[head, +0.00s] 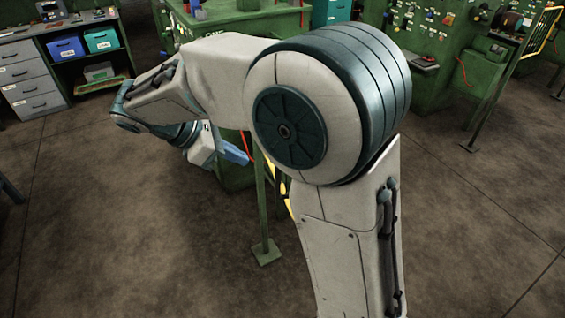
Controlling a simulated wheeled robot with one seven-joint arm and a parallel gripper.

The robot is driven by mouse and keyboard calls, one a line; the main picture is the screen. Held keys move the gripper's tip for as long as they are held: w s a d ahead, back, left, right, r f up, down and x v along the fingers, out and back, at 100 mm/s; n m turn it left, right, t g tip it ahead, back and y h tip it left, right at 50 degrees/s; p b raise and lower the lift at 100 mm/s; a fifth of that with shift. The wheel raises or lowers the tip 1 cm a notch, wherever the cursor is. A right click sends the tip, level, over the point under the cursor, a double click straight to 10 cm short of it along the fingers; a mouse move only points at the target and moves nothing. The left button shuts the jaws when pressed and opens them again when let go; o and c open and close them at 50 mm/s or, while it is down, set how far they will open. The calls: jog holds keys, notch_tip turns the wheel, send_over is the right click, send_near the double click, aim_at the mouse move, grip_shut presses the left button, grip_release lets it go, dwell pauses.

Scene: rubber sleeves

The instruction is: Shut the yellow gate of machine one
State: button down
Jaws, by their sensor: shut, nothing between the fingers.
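The green machine (245,22) at the top middle carries lettering that my arm partly covers; it seems to read "ONE". Small slivers of a yellow gate (287,188) show low between a green post and my arm. Most of this gate is hidden behind my arm, so I cannot tell how far it stands open. My gripper (243,157) points right and slightly down, its bluish fingers shut and empty. It is in front of the machine's lower body, just left of the post. I cannot tell whether it touches the gate.
The green post (262,210) stands on a square foot on the floor. A second green machine (440,50) with a yellow-framed gate (543,32) and its own post (494,100) is at right. A workbench with drawers (35,80) is at left. The foreground floor is clear.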

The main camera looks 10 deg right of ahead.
jog(key=d+r+p+x, duration=0.1)
jog(key=d+r+x, duration=0.1)
jog(key=x, duration=1)
jog(key=shift+d+f+p, duration=0.2)
jog(key=shift+f+p, duration=0.05)
jog(key=shift+p, duration=0.1)
jog(key=shift+w, duration=0.1)
